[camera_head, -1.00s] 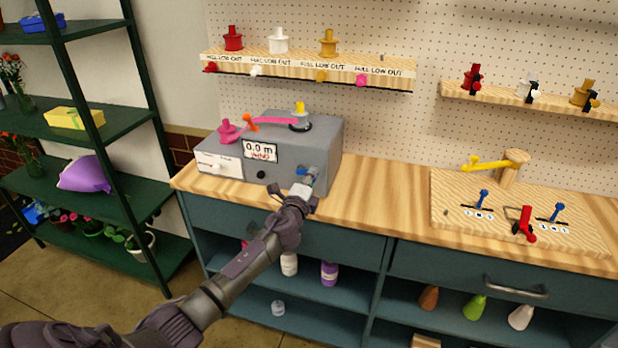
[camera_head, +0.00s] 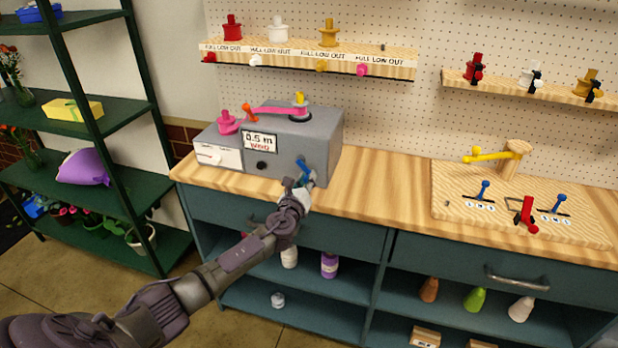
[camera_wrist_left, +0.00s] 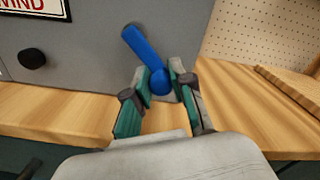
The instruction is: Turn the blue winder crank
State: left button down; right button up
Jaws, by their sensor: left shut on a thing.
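The blue winder crank (camera_head: 304,168) is on the front of the grey winder box (camera_head: 318,140), near its right end. In the left wrist view the crank's blue arm (camera_wrist_left: 142,46) slants up and left from its knob. My left gripper (camera_head: 298,184) is shut on the knob (camera_wrist_left: 160,82), with one green-lined finger on each side. The box's display (camera_head: 260,141) reads 0.5 m with the word WIND under it. A pink ribbon (camera_head: 275,110) runs across the top of the box from the pink spool (camera_head: 228,123) to the yellow-topped post (camera_head: 299,104). My right gripper does not show.
A black knob (camera_head: 262,165) sits on the box front, left of the crank. Wooden counter (camera_head: 385,185) is clear to the right, up to a board (camera_head: 470,218) with levers. A shelf of spools (camera_head: 300,58) hangs above.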

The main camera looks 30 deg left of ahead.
pick_arm(q)
jog(key=m, duration=0.1)
jog(key=a+m, duration=0.1)
jog(key=m, duration=0.1)
jog(key=shift+s+a+f+m, duration=0.1)
jog(key=shift+a+f+m, duration=0.1)
jog(key=shift+f+m, duration=0.1)
jog(key=m, duration=0.1)
jog(key=a+m+p, duration=0.1)
jog(key=shift+s+f+m, duration=0.15)
jog(key=shift+m, duration=0.25)
jog(key=m, duration=0.1)
jog(key=a+m, duration=0.1)
jog(key=shift+s+m+p, duration=0.1)
jog(key=shift+m+p, duration=0.2)
jog(key=shift+p, duration=0.05)
jog(key=shift+s+a+m+p, duration=0.1)
jog(key=shift+a+m+p, duration=0.3)
jog(key=shift+m, duration=0.7)
jog(key=shift+s+a+m+p, duration=0.1)
jog(key=shift+a+m+p, duration=0.25)
jog(key=shift+m, duration=0.75)
jog(key=c, duration=1)
grip_release()
jog(key=v, duration=1.2)
